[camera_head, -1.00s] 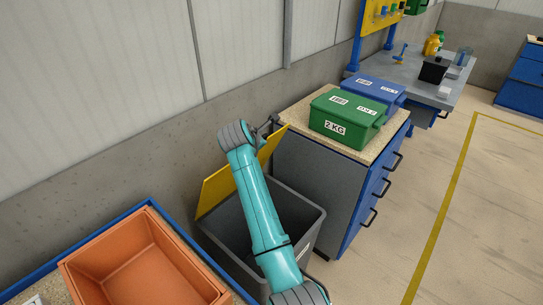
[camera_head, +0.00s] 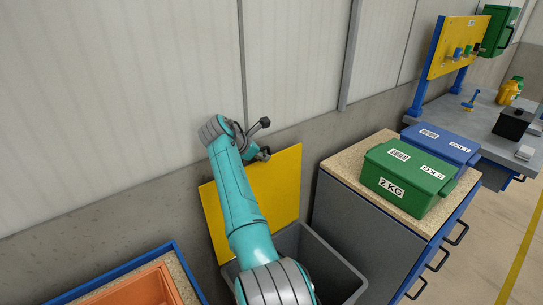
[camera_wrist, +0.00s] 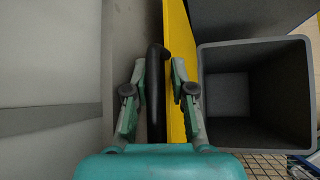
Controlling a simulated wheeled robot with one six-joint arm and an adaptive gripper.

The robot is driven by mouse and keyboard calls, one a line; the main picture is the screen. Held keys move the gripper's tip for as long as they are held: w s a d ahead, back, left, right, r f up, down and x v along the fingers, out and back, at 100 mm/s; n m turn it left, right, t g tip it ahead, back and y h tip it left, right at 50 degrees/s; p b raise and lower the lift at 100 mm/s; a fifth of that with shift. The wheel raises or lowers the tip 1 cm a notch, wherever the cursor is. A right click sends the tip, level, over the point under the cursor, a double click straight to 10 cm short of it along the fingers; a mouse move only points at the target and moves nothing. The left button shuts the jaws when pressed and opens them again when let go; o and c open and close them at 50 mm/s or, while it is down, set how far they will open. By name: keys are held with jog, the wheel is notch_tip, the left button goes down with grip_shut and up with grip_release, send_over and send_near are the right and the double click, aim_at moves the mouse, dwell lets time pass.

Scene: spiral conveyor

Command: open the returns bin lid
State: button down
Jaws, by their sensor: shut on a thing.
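The yellow lid (camera_head: 278,180) of the grey returns bin (camera_head: 335,262) stands up, roughly vertical, at the bin's wall side. The bin's mouth is uncovered, and its empty-looking inside shows in the wrist view (camera_wrist: 250,95). My gripper (camera_head: 264,139) is at the lid's upper edge, on the wall side. In the wrist view, the two fingers of my gripper (camera_wrist: 157,95) are on either side of a black bar-like handle (camera_wrist: 156,75) beside the yellow lid (camera_wrist: 178,45). My arm hides part of the lid and bin in the head view.
The wall (camera_head: 300,70) is close behind the lid and gripper. A grey cabinet with a speckled top (camera_head: 345,165) stands right of the bin, carrying a green box (camera_head: 405,180) and a blue box (camera_head: 440,143). An orange tray (camera_head: 150,290) is at lower left.

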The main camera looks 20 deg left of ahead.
jog(key=shift+w+a+f, duration=0.2)
jog(key=shift+a, duration=0.3)
jog(key=c, duration=1.3)
grip_release()
jog(key=shift+c, duration=0.2)
jog(key=v, duration=1.2)
